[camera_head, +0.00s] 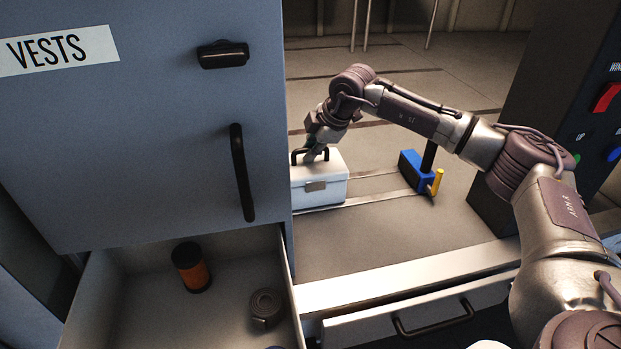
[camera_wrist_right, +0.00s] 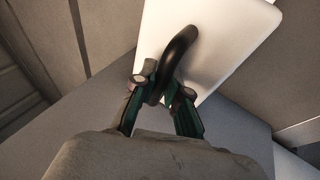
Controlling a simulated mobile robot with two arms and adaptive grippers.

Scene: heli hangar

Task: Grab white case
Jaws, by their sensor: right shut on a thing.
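The white case (camera_head: 320,184) stands upright on the worktop, close beside the grey-blue cabinet. It has a black handle on its lid and a metal latch on its front. My right gripper (camera_head: 316,150) reaches down from above and is shut on the handle. In the right wrist view the right gripper (camera_wrist_right: 163,92) has its two fingers on either side of the black handle (camera_wrist_right: 178,58), above the white lid (camera_wrist_right: 220,40). I cannot tell whether the case is lifted off the surface. My left gripper is not in view.
The cabinet (camera_head: 150,170) labelled VESTS stands directly left of the case. Below it an open drawer (camera_head: 225,318) holds an orange-black cylinder (camera_head: 191,267) and a dark roll (camera_head: 266,305). A blue tool with a yellow handle (camera_head: 418,172) stands right of the case. A dark control panel (camera_head: 560,110) is further right.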

